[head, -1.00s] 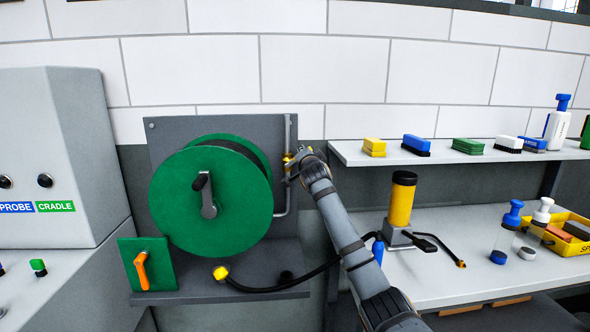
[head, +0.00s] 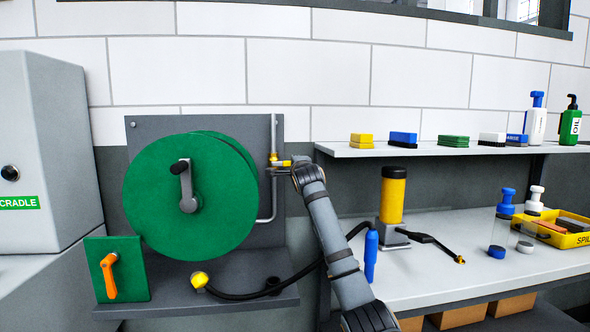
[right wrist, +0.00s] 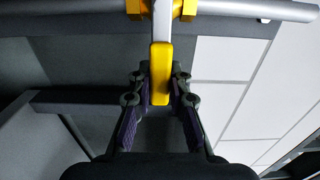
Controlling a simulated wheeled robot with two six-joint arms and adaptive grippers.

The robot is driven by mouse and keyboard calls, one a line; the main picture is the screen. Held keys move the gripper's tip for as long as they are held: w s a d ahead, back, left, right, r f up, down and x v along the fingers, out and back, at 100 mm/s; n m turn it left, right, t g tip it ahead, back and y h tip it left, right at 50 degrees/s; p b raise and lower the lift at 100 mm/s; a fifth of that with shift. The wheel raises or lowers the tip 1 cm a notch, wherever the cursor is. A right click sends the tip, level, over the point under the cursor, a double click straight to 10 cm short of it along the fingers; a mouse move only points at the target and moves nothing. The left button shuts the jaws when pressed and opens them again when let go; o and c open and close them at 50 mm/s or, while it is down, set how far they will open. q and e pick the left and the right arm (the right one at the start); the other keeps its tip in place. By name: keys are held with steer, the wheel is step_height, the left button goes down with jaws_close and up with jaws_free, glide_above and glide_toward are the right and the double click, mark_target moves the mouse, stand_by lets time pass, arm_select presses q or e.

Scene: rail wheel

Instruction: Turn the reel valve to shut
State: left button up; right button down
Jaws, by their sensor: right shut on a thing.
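The reel valve (head: 273,158) is a yellow fitting on the grey upright pipe, just right of the big green hose reel (head: 225,190). Its lever, with a yellow sleeve (right wrist: 160,75), shows in the right wrist view and stands across the pipe (right wrist: 240,9). My right gripper (head: 289,164) reaches the lever from the right. Its fingers (right wrist: 160,90) are on both sides of the yellow sleeve and are shut on it. The arm partly hides the fingers in the head view. My left gripper is not in view.
An orange handle (head: 108,275) on a green plate is below left of the reel. A black hose (head: 240,295) crosses the ledge under my right arm. A shelf (head: 340,150) with blocks and bottles and a bench (head: 420,285) with a yellow cylinder (head: 393,198) lie right.

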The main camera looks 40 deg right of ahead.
steer(key=shift+f, duration=0.2)
steer(key=c, duration=1.2)
jaws_free()
steer(key=shift+r, duration=0.1)
steer(key=shift+s, duration=0.1)
steer(key=v, duration=1.1)
steer(key=shift+s+a, duration=0.2)
steer(key=shift+s, duration=0.15)
